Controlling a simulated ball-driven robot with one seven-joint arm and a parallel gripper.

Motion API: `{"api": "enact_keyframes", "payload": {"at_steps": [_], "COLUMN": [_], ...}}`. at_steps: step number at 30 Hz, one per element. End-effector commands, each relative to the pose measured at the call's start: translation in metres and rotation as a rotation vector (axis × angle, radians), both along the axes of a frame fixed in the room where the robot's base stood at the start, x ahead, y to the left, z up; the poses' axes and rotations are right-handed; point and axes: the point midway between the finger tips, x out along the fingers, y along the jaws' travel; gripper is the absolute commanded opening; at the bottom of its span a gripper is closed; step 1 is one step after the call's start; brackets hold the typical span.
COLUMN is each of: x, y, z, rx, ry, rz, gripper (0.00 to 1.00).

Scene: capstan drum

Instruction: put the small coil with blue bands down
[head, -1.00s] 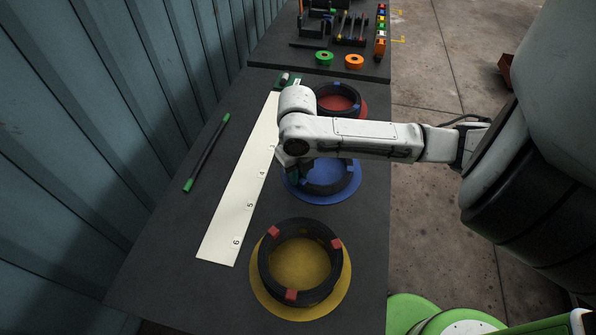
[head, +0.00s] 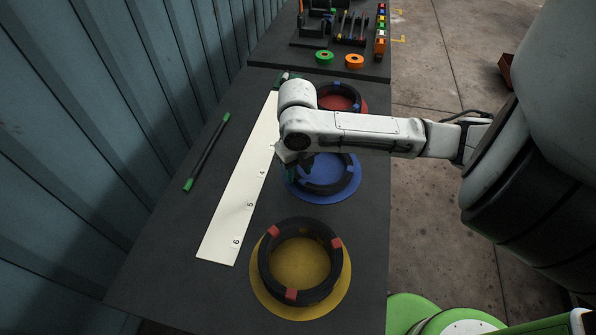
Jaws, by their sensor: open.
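A dark coil (head: 335,187) lies on the blue disc (head: 345,193), below my arm.
A larger dark coil (head: 265,275) with red bands lies on the yellow disc (head: 258,302) in front. A pale numbered strip (head: 237,215) and a dark rod with green ends (head: 207,150) lie to the left. Green (head: 324,57) and orange (head: 354,61) rolls stand farther back.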

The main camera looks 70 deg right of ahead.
Motion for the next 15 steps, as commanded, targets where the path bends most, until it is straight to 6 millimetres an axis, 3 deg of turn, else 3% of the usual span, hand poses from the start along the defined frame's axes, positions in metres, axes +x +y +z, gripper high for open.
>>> {"api": "enact_keyframes", "payload": {"at_steps": [9, 15], "x": [0.001, 0.001], "y": [0.000, 0.001], "z": [0.065, 0.095], "rx": [-0.003, -0.002], "ry": [-0.002, 0.001], "rz": [0.005, 0.004], "gripper": [0.44, 0.44]}}
